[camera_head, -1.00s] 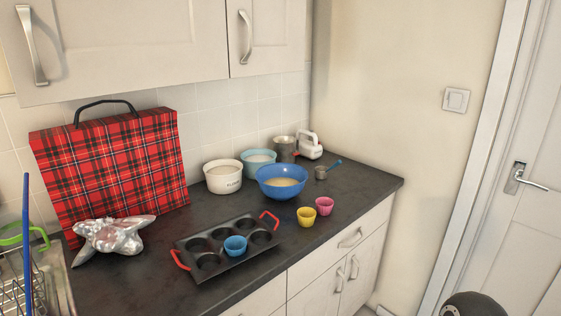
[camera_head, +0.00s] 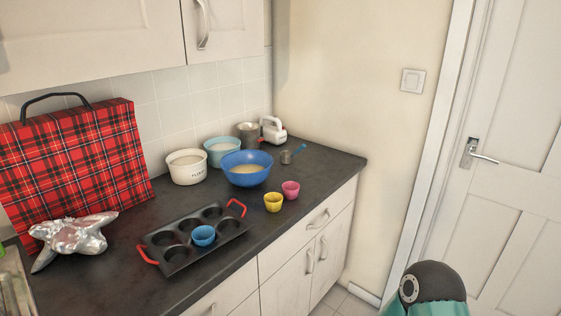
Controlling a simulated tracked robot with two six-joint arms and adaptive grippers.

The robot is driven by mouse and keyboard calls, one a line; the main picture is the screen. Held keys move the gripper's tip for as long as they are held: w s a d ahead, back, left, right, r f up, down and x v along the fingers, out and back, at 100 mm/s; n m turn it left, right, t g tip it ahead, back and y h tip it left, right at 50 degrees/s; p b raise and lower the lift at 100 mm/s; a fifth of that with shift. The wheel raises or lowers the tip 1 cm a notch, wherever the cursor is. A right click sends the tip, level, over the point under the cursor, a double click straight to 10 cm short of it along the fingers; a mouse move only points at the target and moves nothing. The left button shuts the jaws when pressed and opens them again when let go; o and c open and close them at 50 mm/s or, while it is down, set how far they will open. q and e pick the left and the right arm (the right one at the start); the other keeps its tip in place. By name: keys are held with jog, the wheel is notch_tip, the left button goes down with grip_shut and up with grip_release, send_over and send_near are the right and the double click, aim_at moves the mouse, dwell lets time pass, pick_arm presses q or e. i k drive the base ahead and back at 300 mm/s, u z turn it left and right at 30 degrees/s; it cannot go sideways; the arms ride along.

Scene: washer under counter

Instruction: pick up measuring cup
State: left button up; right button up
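A small metal measuring cup (camera_head: 286,157) with a blue handle (camera_head: 299,148) stands on the dark counter (camera_head: 330,166), near its far right end. It is to the right of the blue mixing bowl (camera_head: 247,169) and in front of the white hand mixer (camera_head: 273,130). A dark rounded part of my own body with teal pieces shows at the bottom right. Neither of my grippers is in view.
A yellow cup (camera_head: 272,202) and a pink cup (camera_head: 290,190) stand near the counter's front edge. A muffin tin (camera_head: 180,256) holds a blue cup (camera_head: 203,236). A flour tub (camera_head: 187,167), light-blue bowl (camera_head: 221,152) and metal canister (camera_head: 249,134) stand behind. A door is right.

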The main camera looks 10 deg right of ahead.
aim_at(286, 157)
jog(key=k, duration=1)
jog(key=z, duration=1.2)
jog(key=i, duration=1.2)
jog(key=z, duration=0.4)
jog(key=i, duration=1.3)
jog(key=u, duration=0.75)
jog(key=i, duration=0.4)
jog(key=u, duration=0.3)
jog(key=k, duration=0.8)
jog(key=u, duration=0.15)
